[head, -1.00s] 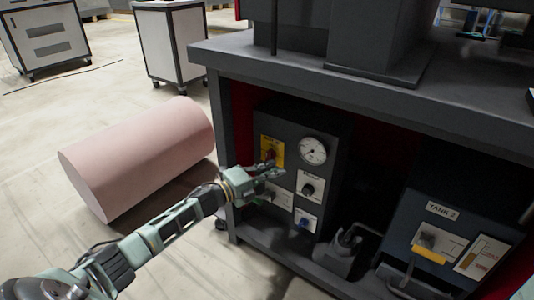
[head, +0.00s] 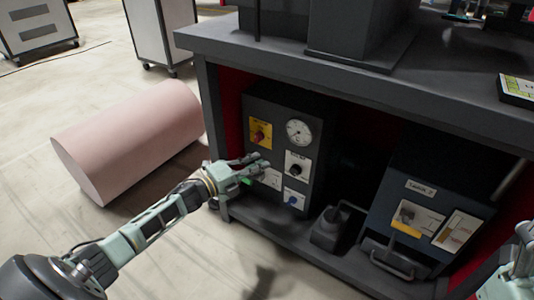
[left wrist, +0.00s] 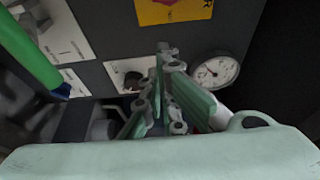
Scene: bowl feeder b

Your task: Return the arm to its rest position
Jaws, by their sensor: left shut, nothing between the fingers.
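My left arm comes in from the lower left in the head view. Its gripper (head: 259,167) is shut and empty, in front of the dark control box under the bench. The box (head: 262,102) has a red knob on a yellow plate (head: 260,133), a round gauge (head: 299,132), a black knob (head: 296,168) and a blue switch (head: 293,198). The gripper covers part of a white label at the box's lower left. In the left wrist view the fingers (left wrist: 168,65) are together, with the gauge (left wrist: 215,70) to their right. Part of my right gripper (head: 522,262) shows at the right edge.
The bench (head: 330,60) overhangs the control box. A Tank 2 unit (head: 400,195) stands to the right on the lower shelf. A pink cylinder (head: 130,135) lies on the floor at left. Open floor lies in front. A green bar (left wrist: 28,50) shows in the left wrist view.

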